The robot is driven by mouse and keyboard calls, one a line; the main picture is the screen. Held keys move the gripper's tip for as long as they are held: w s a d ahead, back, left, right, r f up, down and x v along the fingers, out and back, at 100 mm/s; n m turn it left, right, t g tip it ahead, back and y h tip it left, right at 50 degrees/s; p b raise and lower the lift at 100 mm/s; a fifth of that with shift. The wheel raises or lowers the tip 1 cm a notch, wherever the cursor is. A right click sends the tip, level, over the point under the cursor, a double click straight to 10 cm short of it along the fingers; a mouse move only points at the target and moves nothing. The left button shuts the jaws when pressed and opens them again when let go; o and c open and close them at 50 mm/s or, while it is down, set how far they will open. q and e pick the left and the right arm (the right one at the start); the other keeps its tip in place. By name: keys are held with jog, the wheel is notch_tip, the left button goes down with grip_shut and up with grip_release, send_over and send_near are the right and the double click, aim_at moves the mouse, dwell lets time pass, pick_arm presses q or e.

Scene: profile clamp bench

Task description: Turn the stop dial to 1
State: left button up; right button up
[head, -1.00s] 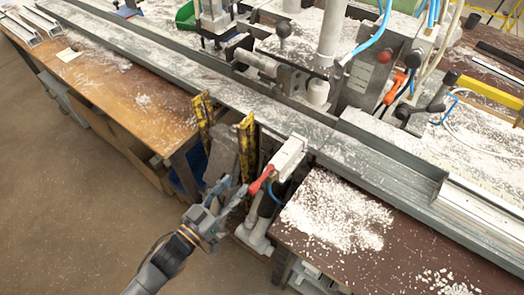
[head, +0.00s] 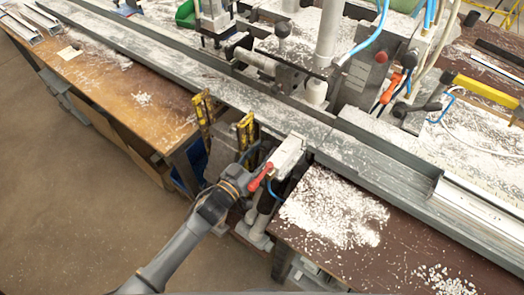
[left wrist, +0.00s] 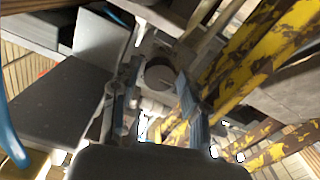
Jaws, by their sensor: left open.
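A round, dark grey knob (left wrist: 160,72), which looks like the stop dial, shows in the left wrist view near the top middle. I cannot read any mark or number on it. My left gripper (left wrist: 158,86) is open, with one finger on each side of the knob; I cannot tell whether they touch it. In the head view my left gripper (head: 243,167) reaches in under the bench edge, between the yellow posts and the red-handled lever, and its fingers are mostly hidden. The dial cannot be made out in the head view. My right gripper is not in view.
Worn yellow posts (head: 204,112) stand left of my gripper; yellow bars (left wrist: 245,55) are close on its right in the wrist view. A red lever handle (head: 261,177) is just right of my wrist. The long metal rail (head: 260,105) runs above. The floor at left is clear.

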pick_arm(q)
jog(key=shift+c, duration=0.6)
jog(key=c, duration=0.8)
jog(key=m, duration=0.6)
jog(key=m+b, duration=0.1)
jog(key=m, duration=0.4)
jog(key=shift+m, duration=0.5)
jog(key=o, duration=0.9)
